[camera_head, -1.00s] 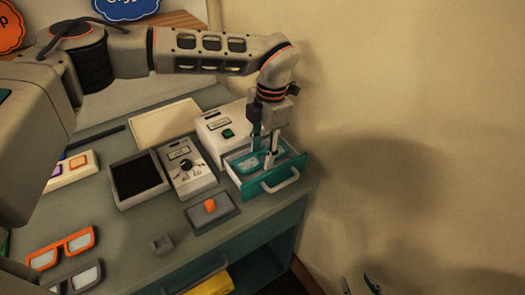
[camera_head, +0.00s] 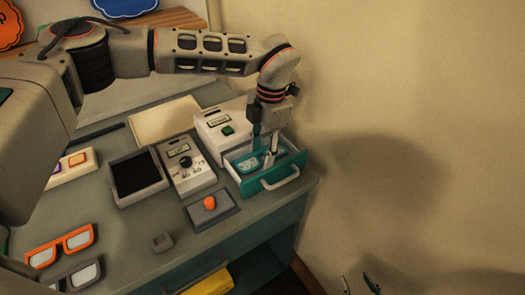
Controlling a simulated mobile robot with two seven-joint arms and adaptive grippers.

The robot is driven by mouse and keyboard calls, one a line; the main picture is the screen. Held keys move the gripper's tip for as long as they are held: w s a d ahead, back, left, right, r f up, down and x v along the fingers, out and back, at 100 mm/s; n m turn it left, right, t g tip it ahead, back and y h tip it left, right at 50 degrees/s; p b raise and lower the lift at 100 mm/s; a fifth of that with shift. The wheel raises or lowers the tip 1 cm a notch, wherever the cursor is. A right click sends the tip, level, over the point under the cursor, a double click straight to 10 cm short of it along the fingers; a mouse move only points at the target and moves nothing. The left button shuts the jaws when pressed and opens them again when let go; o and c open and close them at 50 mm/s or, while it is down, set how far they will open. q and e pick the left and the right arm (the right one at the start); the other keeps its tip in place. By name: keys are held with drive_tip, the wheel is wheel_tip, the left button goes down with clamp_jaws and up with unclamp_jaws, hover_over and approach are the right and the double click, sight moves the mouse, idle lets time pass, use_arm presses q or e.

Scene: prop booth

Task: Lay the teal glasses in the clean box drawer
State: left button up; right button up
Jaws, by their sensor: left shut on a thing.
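The teal glasses (camera_head: 248,164) are inside the open teal-fronted drawer (camera_head: 278,180) of the white clean box (camera_head: 224,127). My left gripper (camera_head: 264,156) points down into the drawer, shut on the glasses. The glasses look low in the drawer, but I cannot tell whether they touch its floor. The gripper fingers hide part of them. My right gripper (camera_head: 360,284) shows only as dark fingertips at the bottom edge, apart from each other and with nothing visible between them.
An orange knob on a dark plate (camera_head: 211,208) is in front. Orange glasses (camera_head: 61,246) and grey glasses (camera_head: 78,276) lie at the lower left.

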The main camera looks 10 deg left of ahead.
use_arm(q)
drive_tip(key=shift+f, duration=0.1)
idle(0.4)
drive_tip(key=shift+f, duration=0.3)
idle(0.9)
drive_tip(key=o, duration=1.1)
drive_tip(key=shift+c, duration=0.8)
drive_tip(key=shift+o, duration=1.7)
drive_tip(key=shift+w+r+p, duration=0.1)
drive_tip(key=shift+r+p, duration=0.6)
drive_tip(key=shift+r, duration=0.4)
drive_tip(key=shift+a+r+p, duration=0.1)
drive_tip(key=shift+r+p, duration=1.1)
drive_tip(key=shift+r, duration=0.6)
drive_tip(key=shift+r+p, duration=0.55)
drive_tip(key=shift+r, duration=0.55)
